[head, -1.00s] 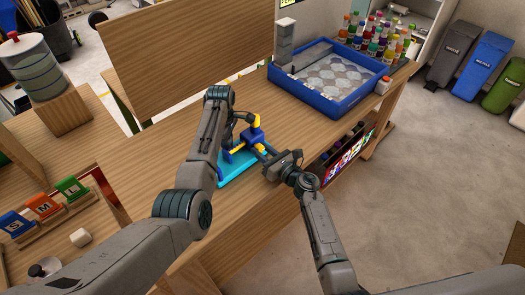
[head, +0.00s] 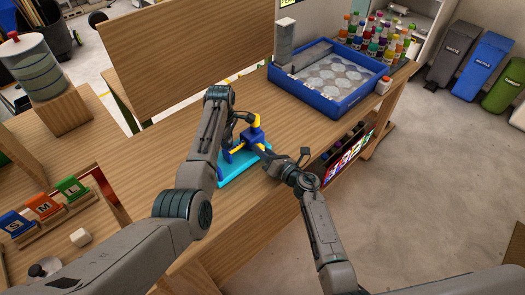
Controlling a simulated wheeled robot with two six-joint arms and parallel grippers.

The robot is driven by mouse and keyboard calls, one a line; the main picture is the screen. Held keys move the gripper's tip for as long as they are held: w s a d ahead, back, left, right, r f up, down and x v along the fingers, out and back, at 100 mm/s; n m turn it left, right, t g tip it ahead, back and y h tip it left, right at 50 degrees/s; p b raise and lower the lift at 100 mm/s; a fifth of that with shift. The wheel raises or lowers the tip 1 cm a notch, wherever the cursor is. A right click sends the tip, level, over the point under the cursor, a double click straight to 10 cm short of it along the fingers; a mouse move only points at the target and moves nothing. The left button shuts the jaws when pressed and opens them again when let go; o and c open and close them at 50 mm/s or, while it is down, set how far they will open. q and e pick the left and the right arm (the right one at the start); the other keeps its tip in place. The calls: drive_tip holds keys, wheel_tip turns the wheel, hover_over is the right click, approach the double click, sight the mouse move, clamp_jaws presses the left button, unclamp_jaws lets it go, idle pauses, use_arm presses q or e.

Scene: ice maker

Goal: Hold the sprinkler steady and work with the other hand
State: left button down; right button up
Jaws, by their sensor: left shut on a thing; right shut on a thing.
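The sprinkler (head: 253,134) is a small blue and yellow device in the middle of the table. It stands on a light blue base (head: 236,170). My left gripper (head: 241,121) is at its upper left side and is shut on it; my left arm hides part of that contact. My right gripper (head: 268,156) is shut on a part at the sprinkler's right side, near the table's front edge. The fingertips are small here, and the exact part held is hard to make out.
A blue tray (head: 368,99) with pale round pieces stands at the back right, with several coloured bottles (head: 378,38) behind it.

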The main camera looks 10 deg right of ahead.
drive_tip(key=o, duration=1)
drive_tip(key=shift+f, duration=0.1)
drive_tip(key=n, duration=0.2)
drive_tip(key=shift+n, duration=0.3)
drive_tip(key=n, duration=0.4)
drive_tip(key=v, duration=1.2)
